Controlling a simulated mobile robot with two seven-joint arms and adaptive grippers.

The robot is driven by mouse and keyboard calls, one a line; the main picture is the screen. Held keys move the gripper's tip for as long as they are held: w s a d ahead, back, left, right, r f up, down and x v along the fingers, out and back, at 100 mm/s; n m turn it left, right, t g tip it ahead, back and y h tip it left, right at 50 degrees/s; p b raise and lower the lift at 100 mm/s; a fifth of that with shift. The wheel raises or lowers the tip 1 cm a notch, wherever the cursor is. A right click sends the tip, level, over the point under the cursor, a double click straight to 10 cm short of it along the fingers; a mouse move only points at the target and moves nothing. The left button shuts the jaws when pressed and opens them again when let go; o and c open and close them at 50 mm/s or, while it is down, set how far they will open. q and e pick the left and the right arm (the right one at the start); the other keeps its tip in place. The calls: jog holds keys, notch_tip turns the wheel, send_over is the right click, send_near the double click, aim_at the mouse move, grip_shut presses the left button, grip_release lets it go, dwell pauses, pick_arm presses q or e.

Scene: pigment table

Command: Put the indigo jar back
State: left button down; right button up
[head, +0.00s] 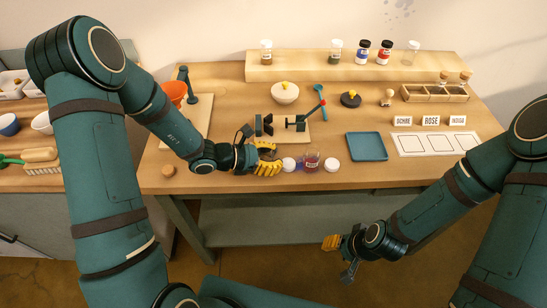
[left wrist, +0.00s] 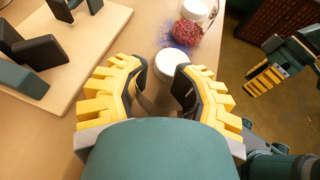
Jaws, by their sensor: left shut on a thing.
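My left gripper (head: 270,160) is low over the front of the table. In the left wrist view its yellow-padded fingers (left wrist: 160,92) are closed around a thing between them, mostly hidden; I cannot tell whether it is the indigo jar. A white round top (left wrist: 173,64) shows just beyond the fingertips, pale in the head view (head: 289,164). A jar with a blue label (head: 364,51) stands on the back shelf. My right gripper (head: 340,255) is empty, fingers apart, in front of the table.
Blue specks (left wrist: 178,45) mark the tabletop there. The raised shelf (head: 300,70) holds several jars with gaps. A blue tray (head: 367,147), name cards (head: 431,121) and a clamp stand (head: 298,124) are nearby.

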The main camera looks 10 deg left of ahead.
pick_arm(q)
jog(key=shift+f, duration=0.2)
jog(key=shift+c, duration=2.3)
grip_release()
jog(key=shift+r, duration=0.15)
jog(key=shift+a+r, duration=0.1)
jog(key=shift+r, duration=0.05)
jog(key=p+v, duration=0.2)
jog(key=v, duration=0.9)
jog(key=shift+s+a+r, duration=0.1)
jog(key=shift+s+a, duration=0.1)
jog(key=shift+a, duration=0.15)
jog(key=shift+s, duration=0.1)
